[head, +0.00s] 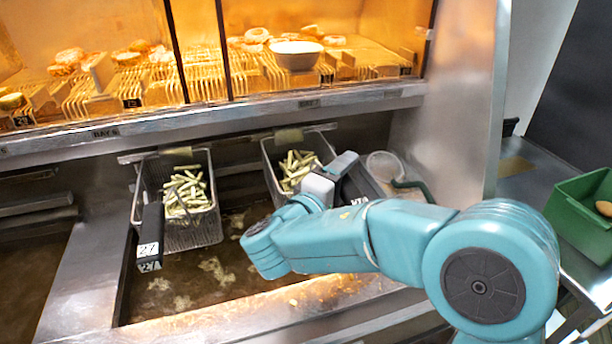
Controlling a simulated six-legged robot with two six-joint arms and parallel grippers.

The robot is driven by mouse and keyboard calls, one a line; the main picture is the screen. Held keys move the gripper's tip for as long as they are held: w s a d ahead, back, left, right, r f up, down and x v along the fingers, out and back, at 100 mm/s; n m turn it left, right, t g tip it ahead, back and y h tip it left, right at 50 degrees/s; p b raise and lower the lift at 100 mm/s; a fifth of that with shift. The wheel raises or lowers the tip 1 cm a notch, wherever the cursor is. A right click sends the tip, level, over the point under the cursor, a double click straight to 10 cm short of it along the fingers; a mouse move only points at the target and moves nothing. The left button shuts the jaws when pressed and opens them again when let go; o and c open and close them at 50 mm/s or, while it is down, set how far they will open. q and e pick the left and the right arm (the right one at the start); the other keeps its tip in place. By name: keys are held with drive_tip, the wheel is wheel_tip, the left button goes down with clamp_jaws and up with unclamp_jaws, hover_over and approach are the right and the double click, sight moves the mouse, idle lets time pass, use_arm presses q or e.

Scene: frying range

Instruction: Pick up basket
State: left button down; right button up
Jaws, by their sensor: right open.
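The left wire basket (208,228) holds pale green stick-shaped pieces (187,193) and hangs over the vat. Its black handle (151,228) points towards me and carries a white label. The right wire basket (268,160) holds similar pieces (296,168); its near part is hidden behind my right arm. A dark handle (362,182) shows beside my right gripper (334,174). That gripper is open, at the near right side of the right basket. I cannot tell whether the handle lies between its fingers. My left gripper is not in view.
The vat of brown oil (190,290) with floating crumbs lies below the baskets. A lit shelf with racks, round buns and a white bowl (297,54) runs above. A clear container (383,163) stands right of the baskets. A green bin (580,215) is at far right.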

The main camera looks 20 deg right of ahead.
drive_tip(key=shift+a, duration=0.15)
drive_tip(key=c, duration=0.4)
clamp_jaws()
idle(0.8)
